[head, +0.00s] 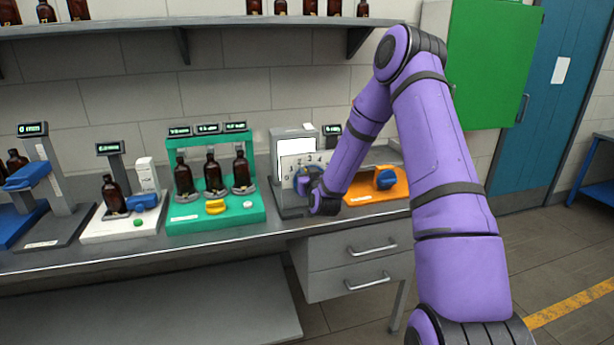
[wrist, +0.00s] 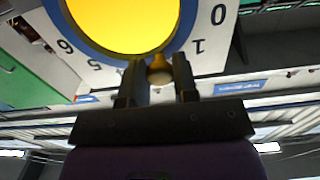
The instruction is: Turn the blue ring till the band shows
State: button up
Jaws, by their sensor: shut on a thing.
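The blue ring (wrist: 184,28) edges a large yellow disc (wrist: 125,18) on a white numbered dial plate (wrist: 205,48) in the wrist view. The numbers 0, 1, 5 and 6 can be read; the picture cuts off the rest. My gripper (wrist: 158,68) is shut on a small yellow knob (wrist: 160,66) at the ring's edge. In the head view the dial plate (head: 291,165) stands upright on the bench. My gripper (head: 312,192) is against its front and hides part of it, and the blue ring (head: 303,181) shows only partly. I cannot make out a band.
A green stand (head: 245,216) with amber bottles is to the left. An orange base (head: 358,194) with a blue knob (head: 387,179) is to the right, close to my arm. Drawers (head: 345,252) are below the bench.

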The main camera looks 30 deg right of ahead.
jog(key=m, duration=0.1)
jog(key=d+m, duration=0.1)
jog(key=m, duration=0.1)
jog(key=d+m, duration=0.1)
jog(key=shift+s+r+m, duration=0.2)
jog(key=shift+s+m, duration=0.1)
jog(key=shift+m, duration=0.1)
jog(key=o, duration=0.9)
jog(key=v, duration=1)
jog(key=shift+s, duration=0.4)
